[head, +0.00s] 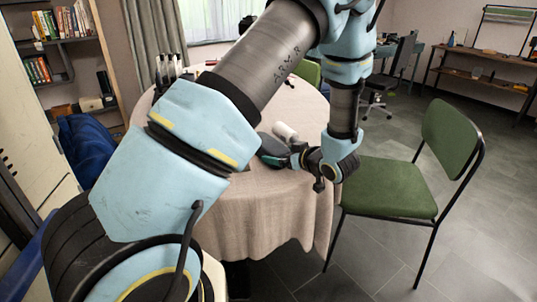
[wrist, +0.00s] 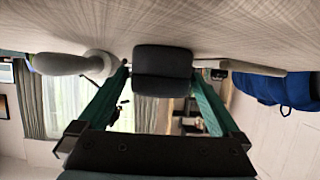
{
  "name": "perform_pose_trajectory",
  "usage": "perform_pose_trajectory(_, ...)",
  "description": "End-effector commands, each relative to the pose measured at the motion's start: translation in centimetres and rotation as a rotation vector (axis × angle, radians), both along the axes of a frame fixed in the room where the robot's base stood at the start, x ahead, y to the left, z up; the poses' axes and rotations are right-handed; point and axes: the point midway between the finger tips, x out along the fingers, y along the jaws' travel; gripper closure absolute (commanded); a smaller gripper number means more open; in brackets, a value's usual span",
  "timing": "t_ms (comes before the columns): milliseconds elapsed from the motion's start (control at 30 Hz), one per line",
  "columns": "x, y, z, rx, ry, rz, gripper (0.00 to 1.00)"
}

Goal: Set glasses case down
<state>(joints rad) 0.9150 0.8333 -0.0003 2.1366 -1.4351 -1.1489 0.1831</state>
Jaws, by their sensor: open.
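The glasses case (wrist: 163,70) is a dark, rounded block in the wrist view, which shows the scene upside down. It lies against the pale tablecloth of the round table (wrist: 160,22). In the head view my gripper (head: 270,152) is low over the right part of the round table (head: 222,200). There I cannot tell the dark case apart from the fingers.
A white rounded object (head: 285,132) is on the table just behind my gripper; a pale rounded object (wrist: 62,63) shows left in the wrist view. Dark bottle-like items (head: 170,68) stand at the table's far left. A green chair (head: 390,187) is close on the right.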

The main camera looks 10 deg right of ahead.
Motion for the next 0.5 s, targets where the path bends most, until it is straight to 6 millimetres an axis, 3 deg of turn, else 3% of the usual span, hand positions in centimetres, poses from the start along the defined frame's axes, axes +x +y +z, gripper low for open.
perform_pose_trajectory(233,3.0,1.6,-1.4,0.002,0.001,0.003,0.00)
perform_pose_trajectory(500,3.9,1.9,-1.8,0.001,0.000,0.000,0.00)
